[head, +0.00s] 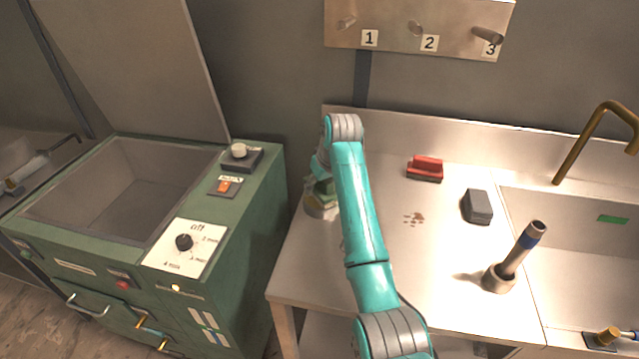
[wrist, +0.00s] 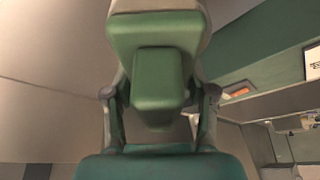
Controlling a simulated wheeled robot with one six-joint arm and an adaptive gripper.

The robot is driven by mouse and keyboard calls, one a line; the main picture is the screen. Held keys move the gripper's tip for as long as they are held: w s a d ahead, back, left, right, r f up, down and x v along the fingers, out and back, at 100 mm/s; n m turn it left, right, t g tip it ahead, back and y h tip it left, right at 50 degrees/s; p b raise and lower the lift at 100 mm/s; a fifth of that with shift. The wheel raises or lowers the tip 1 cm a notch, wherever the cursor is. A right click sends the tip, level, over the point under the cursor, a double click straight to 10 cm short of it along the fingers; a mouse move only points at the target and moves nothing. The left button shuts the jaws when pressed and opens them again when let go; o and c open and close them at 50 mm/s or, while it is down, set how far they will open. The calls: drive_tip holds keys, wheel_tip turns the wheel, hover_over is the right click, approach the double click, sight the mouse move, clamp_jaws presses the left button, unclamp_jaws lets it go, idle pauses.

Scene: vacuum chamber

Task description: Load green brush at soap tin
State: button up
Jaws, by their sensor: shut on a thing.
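The green brush (wrist: 153,78) fills the upper middle of the wrist view, between the two fingers of my gripper (wrist: 157,95). My gripper is shut on its green grip. A pale strip shows at the brush's far edge. In the head view, the brush (head: 324,187) shows small and partly hidden behind my arm, at the left end of the steel counter. A pale, rounded thing (head: 319,209) shows just under it. It may be the soap tin; I cannot tell whether the brush touches it.
A red brush (head: 425,169), a dark grey block (head: 477,207) and brown spots (head: 414,218) are on the counter (head: 430,265). An upright blue-banded tube (head: 515,258) stands near the sink (head: 565,230). The green machine (head: 230,240) with its raised lid is at left.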

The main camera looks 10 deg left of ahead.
drive_tip(key=shift+f, duration=0.5)
idle(1.3)
drive_tip(key=shift+r, duration=3.55)
drive_tip(key=shift+f, duration=3.5)
